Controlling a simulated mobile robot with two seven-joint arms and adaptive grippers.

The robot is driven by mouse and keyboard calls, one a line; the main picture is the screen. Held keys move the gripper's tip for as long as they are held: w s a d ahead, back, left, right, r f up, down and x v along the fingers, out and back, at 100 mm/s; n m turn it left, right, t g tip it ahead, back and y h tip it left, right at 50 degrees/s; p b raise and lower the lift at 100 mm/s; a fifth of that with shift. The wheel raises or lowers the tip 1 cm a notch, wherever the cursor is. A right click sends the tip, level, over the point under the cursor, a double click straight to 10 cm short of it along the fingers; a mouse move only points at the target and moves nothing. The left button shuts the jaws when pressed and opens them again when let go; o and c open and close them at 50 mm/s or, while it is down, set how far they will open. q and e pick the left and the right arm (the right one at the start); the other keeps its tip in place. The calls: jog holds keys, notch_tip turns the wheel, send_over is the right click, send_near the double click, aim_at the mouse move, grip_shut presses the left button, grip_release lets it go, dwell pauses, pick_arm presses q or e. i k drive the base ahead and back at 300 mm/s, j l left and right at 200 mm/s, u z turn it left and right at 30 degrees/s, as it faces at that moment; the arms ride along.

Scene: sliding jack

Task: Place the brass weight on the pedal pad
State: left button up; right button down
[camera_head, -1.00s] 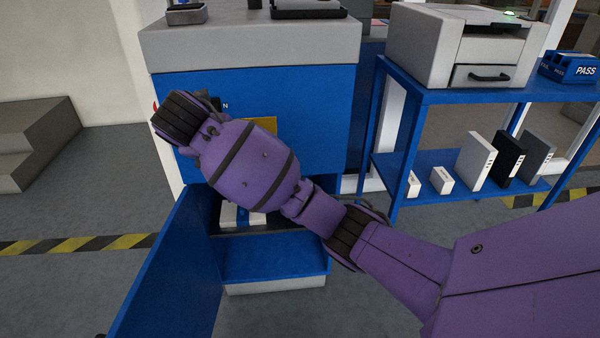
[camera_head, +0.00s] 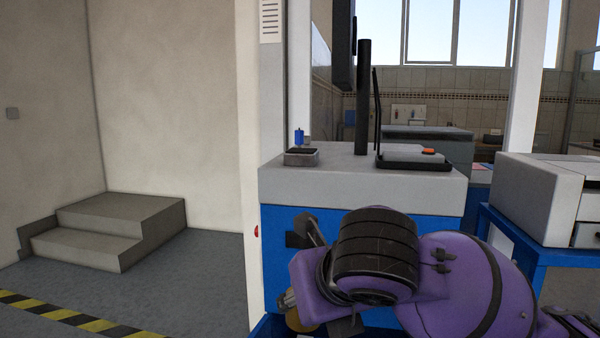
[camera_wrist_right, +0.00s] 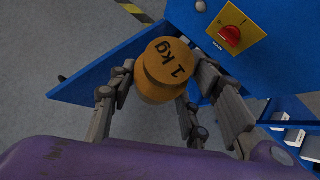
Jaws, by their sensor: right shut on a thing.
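The brass weight (camera_wrist_right: 165,72) is a golden cylinder marked "1 kg" in the right wrist view. My right gripper (camera_wrist_right: 163,84) is shut around it, with grey fingers on both sides. In the head view only a small part of the brass weight (camera_head: 298,320) shows at the bottom, beside my purple right wrist. The weight is held in front of the blue cabinet (camera_head: 281,246). I do not see the pedal pad; the cabinet's lower part is out of the head view. My left gripper is not in view.
A red knob on a yellow plate (camera_wrist_right: 233,18) is on the cabinet front. A blue shelf with a grey machine (camera_head: 545,195) stands right. Concrete steps (camera_head: 120,220) stand left.

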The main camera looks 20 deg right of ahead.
aim_at(302, 149)
jog(key=i+l+u, duration=0.1)
jog(key=l, duration=0.45)
jog(key=i+u, duration=0.1)
jog(key=u, duration=0.95)
